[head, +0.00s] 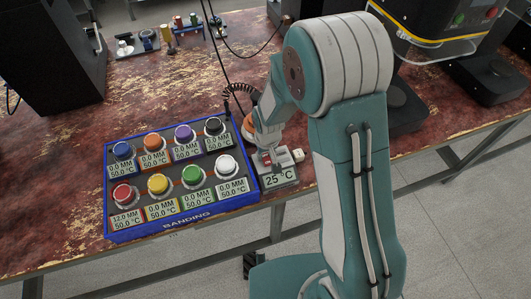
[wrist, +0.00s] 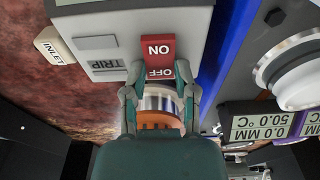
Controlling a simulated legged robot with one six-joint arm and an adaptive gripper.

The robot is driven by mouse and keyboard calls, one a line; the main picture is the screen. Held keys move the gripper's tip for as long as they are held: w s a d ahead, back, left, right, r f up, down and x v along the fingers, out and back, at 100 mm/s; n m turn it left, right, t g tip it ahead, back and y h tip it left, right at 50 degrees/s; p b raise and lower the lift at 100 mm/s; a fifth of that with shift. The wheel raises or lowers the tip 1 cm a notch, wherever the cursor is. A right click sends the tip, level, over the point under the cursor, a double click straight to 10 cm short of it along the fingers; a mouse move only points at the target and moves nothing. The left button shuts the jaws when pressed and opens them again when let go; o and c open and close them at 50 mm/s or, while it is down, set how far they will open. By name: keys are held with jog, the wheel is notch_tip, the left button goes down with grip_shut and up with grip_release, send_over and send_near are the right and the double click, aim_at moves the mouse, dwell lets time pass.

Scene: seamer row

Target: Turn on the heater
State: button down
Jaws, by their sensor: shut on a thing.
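The heater is a small grey box (head: 290,172) with a 25 °C display, at the right end of the blue panel. Its red rocker switch (wrist: 158,47), marked ON and OFF, shows in the wrist view; in the head view the switch (head: 266,158) is small and partly covered by my arm. My gripper (wrist: 160,69) has a fingertip on each side of the switch's OFF end and is shut on it. Which way the rocker is pressed is hard to tell. A silver and orange cylinder (wrist: 160,108) shows behind the fingers.
The blue panel (head: 175,222) carries several coloured knobs with displays, close beside the heater. A black coiled cable (head: 238,92) runs behind it. An INLET tag (wrist: 54,52) lies by the heater. The worn red tabletop (head: 60,165) is clear left of the panel.

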jog(key=shift+s+t, duration=0.25)
jog(key=shift+t, duration=0.35)
jog(key=shift+c, duration=2)
grip_release()
jog(key=shift+r, duration=0.1)
jog(key=shift+r, duration=0.35)
jog(key=v, duration=1.1)
jog(key=shift+s+d, duration=0.15)
jog(key=shift+d, duration=0.05)
